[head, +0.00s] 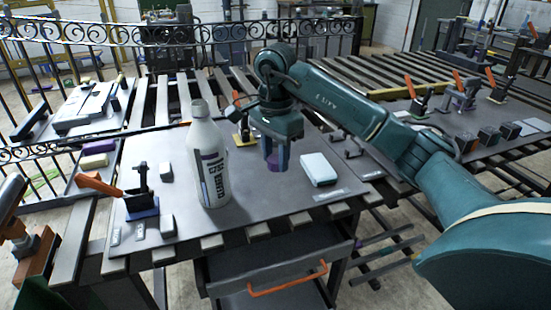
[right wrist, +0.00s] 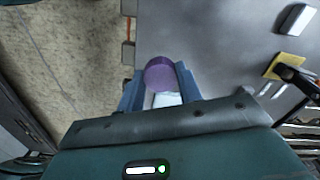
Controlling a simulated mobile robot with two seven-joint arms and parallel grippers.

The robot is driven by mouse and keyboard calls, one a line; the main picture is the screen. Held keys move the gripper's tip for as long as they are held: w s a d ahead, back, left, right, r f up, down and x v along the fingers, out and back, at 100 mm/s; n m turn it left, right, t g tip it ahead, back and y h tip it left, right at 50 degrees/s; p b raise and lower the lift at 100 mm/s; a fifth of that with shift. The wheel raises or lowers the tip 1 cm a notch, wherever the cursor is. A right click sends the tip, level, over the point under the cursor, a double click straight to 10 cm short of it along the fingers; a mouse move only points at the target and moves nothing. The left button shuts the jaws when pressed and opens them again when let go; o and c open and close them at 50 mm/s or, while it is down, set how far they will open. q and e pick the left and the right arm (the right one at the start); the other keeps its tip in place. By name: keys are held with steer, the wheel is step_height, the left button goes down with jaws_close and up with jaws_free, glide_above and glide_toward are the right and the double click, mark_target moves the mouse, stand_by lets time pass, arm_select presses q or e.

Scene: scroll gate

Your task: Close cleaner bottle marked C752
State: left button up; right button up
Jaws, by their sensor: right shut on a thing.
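The white cleaner bottle (head: 208,170) stands upright on the grey worktable, left of my right gripper. Its neck (head: 199,108) shows no cap. Its label has large dark sideways characters that I cannot read surely. My right gripper (head: 276,160) points down over the table, to the right of the bottle and apart from it. It is shut on a purple cap (head: 273,163). In the right wrist view the purple cap (right wrist: 160,75) sits between the two blue-grey fingertips. My left gripper is not in view.
A white box (head: 319,169) lies right of the gripper. A small yellow-based clamp (head: 243,137) stands behind. An ornate black railing (head: 200,34) runs along the back.

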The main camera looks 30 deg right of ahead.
steer(key=s+a+f+n, duration=0.1)
steer(key=a+n, duration=0.1)
steer(key=s+a+f+n, duration=0.2)
steer(key=n, duration=0.1)
steer(key=s+a+f+n, duration=0.1)
steer(key=a+n, duration=0.1)
steer(key=n, duration=0.1)
steer(key=shift+s+f, duration=0.15)
steer(key=shift+f, duration=0.2)
steer(key=s+a+f+n, duration=0.1)
steer(key=s+n, duration=0.1)
steer(key=s+a+f+n, duration=0.1)
steer(key=s+a+n, duration=0.1)
steer(key=n, duration=0.1)
steer(key=s+a+f+n, duration=0.2)
steer(key=n, duration=0.1)
steer(key=shift+s, duration=0.1)
